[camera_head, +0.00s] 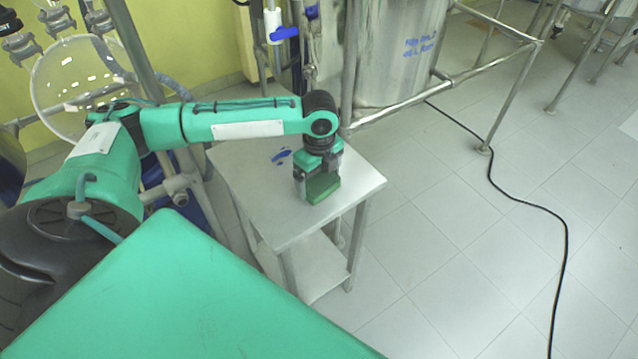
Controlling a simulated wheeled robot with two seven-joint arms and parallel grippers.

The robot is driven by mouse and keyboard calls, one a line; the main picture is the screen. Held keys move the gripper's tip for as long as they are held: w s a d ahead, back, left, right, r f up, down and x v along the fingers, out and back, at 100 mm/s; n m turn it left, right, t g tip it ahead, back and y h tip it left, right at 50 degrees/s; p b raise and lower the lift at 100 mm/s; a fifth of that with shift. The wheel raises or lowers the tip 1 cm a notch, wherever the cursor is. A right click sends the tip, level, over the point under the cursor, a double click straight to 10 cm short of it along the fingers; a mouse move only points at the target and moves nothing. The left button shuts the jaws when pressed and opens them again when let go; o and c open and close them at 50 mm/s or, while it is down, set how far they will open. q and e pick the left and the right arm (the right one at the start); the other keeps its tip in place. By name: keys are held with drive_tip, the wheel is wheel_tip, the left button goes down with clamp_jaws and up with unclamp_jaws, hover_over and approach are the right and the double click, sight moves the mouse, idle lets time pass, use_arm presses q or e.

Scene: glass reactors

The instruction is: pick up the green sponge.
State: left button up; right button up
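The green sponge (323,189) is a dark green block at or just above the top of a small grey metal table (264,226). My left gripper (319,184) points down right over it, with a finger on the left side and one on the right side of the sponge. The gripper's body hides the back of the sponge. I cannot tell whether the fingers press on it or stand a little apart, nor whether the sponge touches the table. My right gripper is not in view.
A small blue item (281,155) lies on the table left of the gripper. A metal vessel (393,50) in a pipe frame stands behind. A glass flask (75,85) is at upper left. A black cable (540,207) crosses the open tiled floor at right.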

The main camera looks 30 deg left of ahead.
sight(319, 180)
use_arm(q)
drive_tip(key=c, duration=0.5)
drive_tip(key=shift+c, duration=0.2)
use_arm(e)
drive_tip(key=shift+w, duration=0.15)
use_arm(q)
drive_tip(key=shift+r, duration=0.1)
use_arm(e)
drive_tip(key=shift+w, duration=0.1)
use_arm(q)
drive_tip(key=shift+r, duration=0.15)
wheel_tip(319, 180, up, 20)
drive_tip(key=shift+f+p, duration=0.2)
drive_tip(key=shift+p, duration=0.1)
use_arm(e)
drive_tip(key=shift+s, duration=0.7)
